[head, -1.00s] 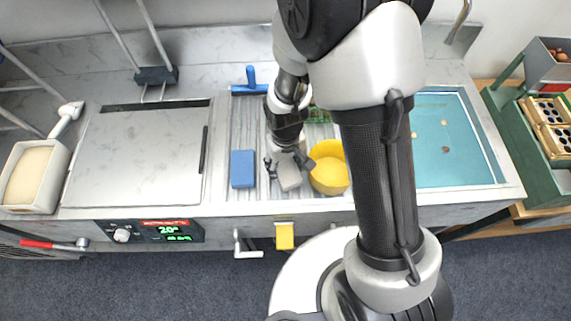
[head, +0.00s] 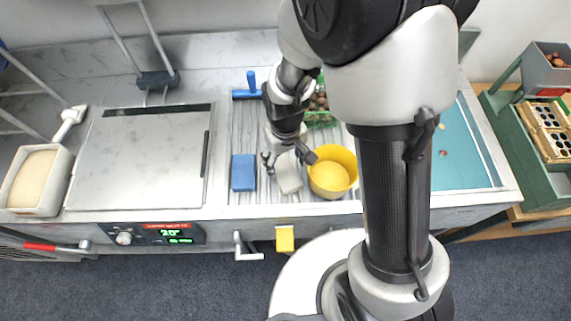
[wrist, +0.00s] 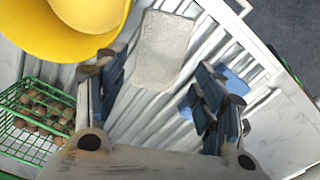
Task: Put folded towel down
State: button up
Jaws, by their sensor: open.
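The folded towel (wrist: 162,48) is a light grey rounded block lying on the ribbed metal drainboard (wrist: 150,112). In the head view the towel (head: 288,176) lies between the blue sponge and the yellow bowl. My gripper (wrist: 160,92) is open, with its blue-padded fingers apart and nothing between them. In the wrist view the towel is beyond the fingertips, apart from them. In the head view my gripper (head: 288,156) is just behind the towel and partly overlaps it.
A yellow bowl (head: 330,174) stands close right of the towel. A blue sponge (head: 243,172) lies to the left, and a blue squeegee (head: 250,88) behind. A green basket (wrist: 36,122) of chestnuts is near my gripper. A metal lid (head: 138,158) covers the left worktop.

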notch_tip(320, 180, up, 7)
jog(key=p, duration=0.1)
notch_tip(320, 180, up, 6)
jog(key=m+t, duration=0.1)
send_over(286, 172)
jog(key=d, duration=0.2)
jog(key=s+d+r+m+t, duration=0.1)
jog(key=s+d+r, duration=0.3)
jog(key=r, duration=0.3)
jog(key=s+d+r+m+t, duration=0.2)
jog(key=s+d+r, duration=0.2)
jog(key=s+r, duration=0.4)
jog(key=shift+s+d+t, duration=0.3)
jog(key=shift+s+d, duration=0.05)
jog(key=shift+s, duration=0.4)
